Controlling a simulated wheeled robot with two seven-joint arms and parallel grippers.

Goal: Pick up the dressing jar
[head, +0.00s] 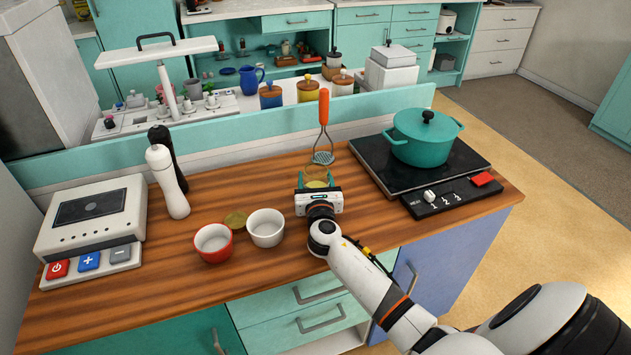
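My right gripper (318,186) reaches in from the right, low over the wooden counter near its middle. Its white-and-teal body hides most of what is between its fingers, so I cannot tell whether they are open or shut. A small jar-like thing with a gold-brown round top (316,171) shows just beyond the gripper body, in line with it; it may be the dressing jar. Its lower part is hidden, and I cannot tell whether the fingers touch it. My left gripper is not in view.
A red bowl (213,243), a white bowl (266,228) and a gold disc (235,220) lie left. Two mills, black and white (168,182), stand near a scale (94,218). A masher (323,135) is behind; a teal pot (424,137) sits on the hob (390,180).

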